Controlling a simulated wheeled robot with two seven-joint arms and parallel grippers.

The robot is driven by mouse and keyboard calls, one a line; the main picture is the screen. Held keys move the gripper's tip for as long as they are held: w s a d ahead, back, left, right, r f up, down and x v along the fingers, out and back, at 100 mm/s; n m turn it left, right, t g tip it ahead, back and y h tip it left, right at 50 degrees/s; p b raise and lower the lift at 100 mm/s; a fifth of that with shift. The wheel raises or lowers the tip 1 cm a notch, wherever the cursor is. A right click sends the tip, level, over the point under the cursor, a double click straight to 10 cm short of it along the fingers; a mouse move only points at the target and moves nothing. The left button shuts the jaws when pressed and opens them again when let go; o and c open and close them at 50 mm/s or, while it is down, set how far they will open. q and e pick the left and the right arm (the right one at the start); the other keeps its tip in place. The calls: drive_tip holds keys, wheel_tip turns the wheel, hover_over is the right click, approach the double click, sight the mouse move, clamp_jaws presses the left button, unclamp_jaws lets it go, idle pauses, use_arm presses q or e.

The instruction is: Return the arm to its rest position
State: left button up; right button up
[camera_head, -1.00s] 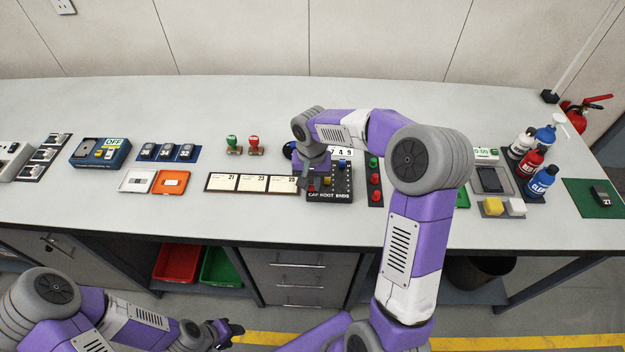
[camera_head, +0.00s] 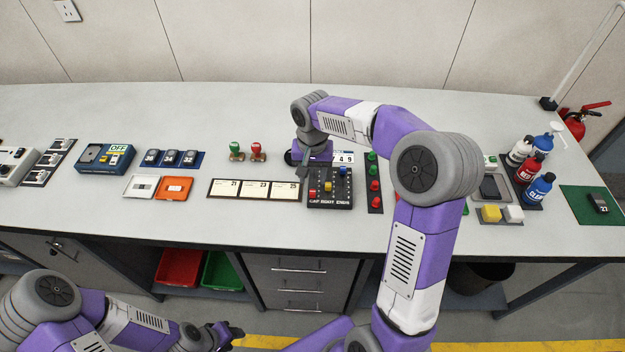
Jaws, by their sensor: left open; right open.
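My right arm reaches up over the bench from below right and bends left. Its gripper (camera_head: 312,162) points down just above the back left edge of the black slider box (camera_head: 330,190), which has red, yellow and blue knobs and white lettering along its front. The arm's wrist and the box hide part of the fingers, and I cannot tell whether they touch the box. My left gripper (camera_head: 235,334) is low at the bottom left, in front of the bench and below its top, open and empty.
Cards in a black holder (camera_head: 256,189) lie left of the slider box. A strip of red and green buttons (camera_head: 374,184) is right of it. Two stamps (camera_head: 247,151) stand behind the cards. Bottles (camera_head: 538,188) stand at the right. The bench's back (camera_head: 200,104) is clear.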

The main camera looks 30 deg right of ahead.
drive_tip(key=shift+r, duration=0.3)
